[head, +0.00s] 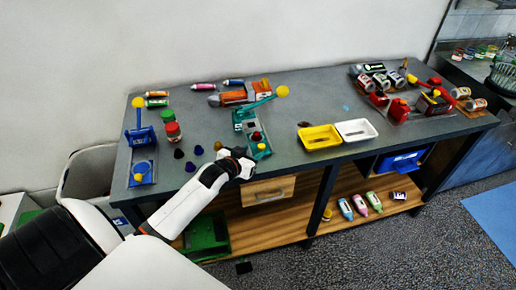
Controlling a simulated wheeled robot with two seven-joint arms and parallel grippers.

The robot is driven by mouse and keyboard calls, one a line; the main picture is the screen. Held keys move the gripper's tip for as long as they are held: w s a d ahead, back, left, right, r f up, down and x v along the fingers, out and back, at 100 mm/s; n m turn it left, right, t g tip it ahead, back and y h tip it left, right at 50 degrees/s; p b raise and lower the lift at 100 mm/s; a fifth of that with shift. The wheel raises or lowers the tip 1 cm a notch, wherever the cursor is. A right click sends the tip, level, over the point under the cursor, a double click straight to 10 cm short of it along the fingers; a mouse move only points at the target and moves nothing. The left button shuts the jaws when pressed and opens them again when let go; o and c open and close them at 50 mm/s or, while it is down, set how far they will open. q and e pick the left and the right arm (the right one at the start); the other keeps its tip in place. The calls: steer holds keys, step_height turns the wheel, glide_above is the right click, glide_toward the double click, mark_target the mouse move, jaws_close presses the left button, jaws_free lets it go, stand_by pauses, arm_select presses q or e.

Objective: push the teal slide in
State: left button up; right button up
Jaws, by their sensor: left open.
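A teal fixture (243,123) stands near the front edge of the grey table. Its teal arm reaches up and right to a yellow ball. A teal slide part (262,154) with a small yellow top is at the fixture's front end, close to the table edge. A red knob shows just behind it. My left gripper (246,155) is open and right beside the slide on its left, at the table's front edge. I cannot tell whether they touch. My right gripper is not in view.
A blue fixture (143,137) with a yellow ball stands at the left. A yellow tray (320,146) and a white tray (372,134) lie to the right. Dark caps, a red-lidded jar (172,131) and several tubes lie left and behind. A wooden drawer (268,192) is below.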

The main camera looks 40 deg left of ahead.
mark_target(260, 148)
arm_select(q)
steer(key=shift+x, duration=2.55)
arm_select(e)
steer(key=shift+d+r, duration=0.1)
